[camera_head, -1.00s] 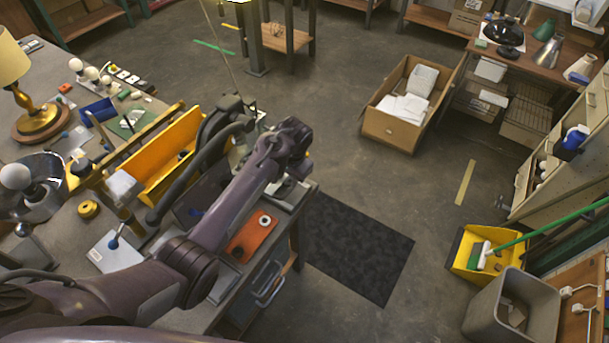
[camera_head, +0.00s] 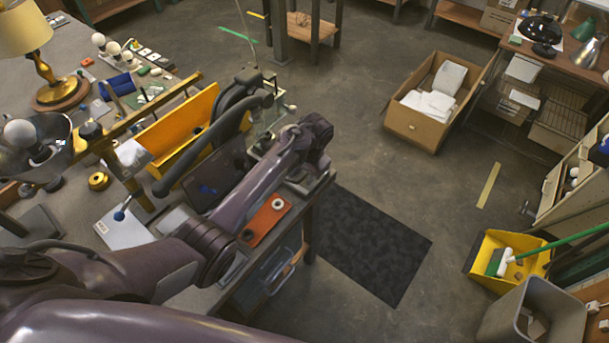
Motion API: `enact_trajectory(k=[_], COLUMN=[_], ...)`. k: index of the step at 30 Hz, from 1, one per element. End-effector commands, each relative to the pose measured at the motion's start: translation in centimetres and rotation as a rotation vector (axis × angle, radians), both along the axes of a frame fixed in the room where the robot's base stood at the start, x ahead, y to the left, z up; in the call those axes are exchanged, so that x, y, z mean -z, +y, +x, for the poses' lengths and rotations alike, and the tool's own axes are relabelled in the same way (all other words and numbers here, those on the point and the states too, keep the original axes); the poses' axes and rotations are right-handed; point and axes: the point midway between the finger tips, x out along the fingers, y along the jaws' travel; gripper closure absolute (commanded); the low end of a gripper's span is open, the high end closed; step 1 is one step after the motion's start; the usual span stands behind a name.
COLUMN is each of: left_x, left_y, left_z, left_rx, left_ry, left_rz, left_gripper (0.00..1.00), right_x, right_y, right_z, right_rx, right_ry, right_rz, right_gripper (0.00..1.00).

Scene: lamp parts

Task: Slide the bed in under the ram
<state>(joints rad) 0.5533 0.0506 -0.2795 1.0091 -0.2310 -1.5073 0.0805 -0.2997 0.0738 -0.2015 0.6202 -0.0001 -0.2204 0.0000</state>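My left arm reaches across the bench from the lower left. Its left gripper (camera_head: 306,147) is at the bench's right end, and its fingers are turned away or hidden, so I cannot tell open from shut. Beside it stands a dark machine with a thick curved arm (camera_head: 222,127) and a dark plate (camera_head: 217,180) under it. I cannot clearly make out which parts are the ram and the bed. An orange plate (camera_head: 262,221) with a pale ring lies near the bench edge, beside my forearm. My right gripper is not in view.
A yellow bin (camera_head: 178,130), a brass lamp (camera_head: 57,85) and small parts crowd the bench (camera_head: 75,237). A dark mat (camera_head: 372,245) lies on the floor right of it. A cardboard box (camera_head: 420,125) stands beyond; the floor between is clear.

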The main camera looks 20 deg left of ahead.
Motion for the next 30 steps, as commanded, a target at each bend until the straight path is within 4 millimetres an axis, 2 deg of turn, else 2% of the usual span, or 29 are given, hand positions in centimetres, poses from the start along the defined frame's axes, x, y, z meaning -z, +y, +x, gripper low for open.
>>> enact_trajectory(k=[4, 9, 12, 21, 30], left_x=[-0.1, -0.1, -0.1, -0.1, -0.2], left_y=[0.0, 0.0, 0.0, 0.2, 3.9], left_z=[0.0, 0.0, 0.0, 0.1, 1.5], left_rx=[0.0, 0.0, 0.0, 0.0, 0.0], left_ry=[0.0, 0.0, 0.0, -0.001, -0.002], left_rz=[0.0, 0.0, 0.0, 0.001, 0.002], left_gripper=[0.68, 0.9, 1.0, 1.0, 1.0], right_x=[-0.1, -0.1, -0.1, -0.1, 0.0], right_y=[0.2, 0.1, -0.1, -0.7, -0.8], right_z=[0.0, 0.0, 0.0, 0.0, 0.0], right_rx=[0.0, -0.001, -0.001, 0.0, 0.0], right_ry=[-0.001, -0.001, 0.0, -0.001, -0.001], right_rz=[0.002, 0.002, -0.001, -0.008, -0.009], right_gripper=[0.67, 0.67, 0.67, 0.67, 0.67])
